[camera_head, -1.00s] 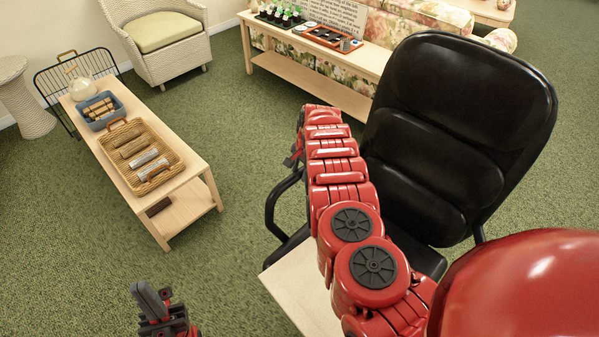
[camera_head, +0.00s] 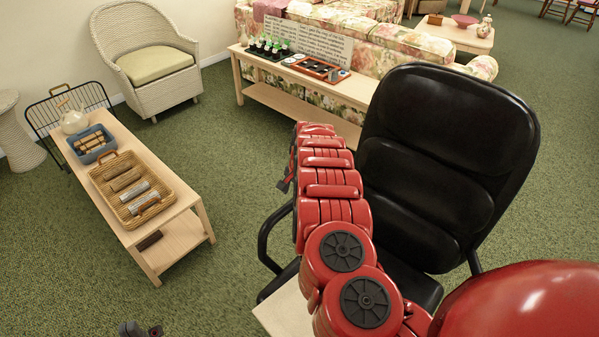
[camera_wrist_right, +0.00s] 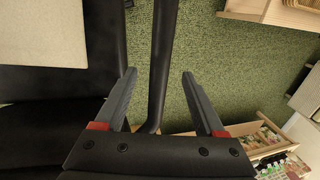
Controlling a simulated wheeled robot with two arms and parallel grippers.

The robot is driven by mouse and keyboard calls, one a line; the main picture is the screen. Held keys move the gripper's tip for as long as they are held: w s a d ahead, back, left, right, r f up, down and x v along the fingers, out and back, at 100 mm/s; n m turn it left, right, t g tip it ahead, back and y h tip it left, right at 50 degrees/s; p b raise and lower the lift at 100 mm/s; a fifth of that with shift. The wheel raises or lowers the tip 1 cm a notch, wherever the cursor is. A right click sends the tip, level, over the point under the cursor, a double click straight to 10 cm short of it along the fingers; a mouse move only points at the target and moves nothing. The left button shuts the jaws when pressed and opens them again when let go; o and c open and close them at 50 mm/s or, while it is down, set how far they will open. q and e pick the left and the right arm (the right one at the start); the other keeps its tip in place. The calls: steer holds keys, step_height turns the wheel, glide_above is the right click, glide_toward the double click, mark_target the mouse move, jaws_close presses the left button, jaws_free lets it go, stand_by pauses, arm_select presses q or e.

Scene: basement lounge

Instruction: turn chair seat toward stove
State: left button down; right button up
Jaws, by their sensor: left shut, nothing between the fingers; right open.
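The black padded chair (camera_head: 445,150) stands at the right of the head view, its tall backrest facing me and a curved black armrest (camera_head: 268,232) at its left. My right arm reaches across in front of it and hides part of the seat. My right gripper (camera_wrist_right: 159,74) is open in the right wrist view. The chair's black armrest tube (camera_wrist_right: 163,40) runs between its fingers in the picture; I cannot tell whether they touch it. My left gripper (camera_head: 140,329) barely shows at the bottom edge of the head view, shut and empty. I see no stove.
A low wooden table (camera_head: 195,190) with a wicker tray (camera_head: 110,160) and blue basket (camera_head: 75,146) stands left. A wooden bench (camera_head: 300,78) and floral sofa (camera_head: 410,40) are behind. A pale flat surface (camera_head: 283,312) lies near the chair. Green carpet between is clear.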

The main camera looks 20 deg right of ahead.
steer(key=p+v, duration=0.2)
steer(key=v, duration=1.1)
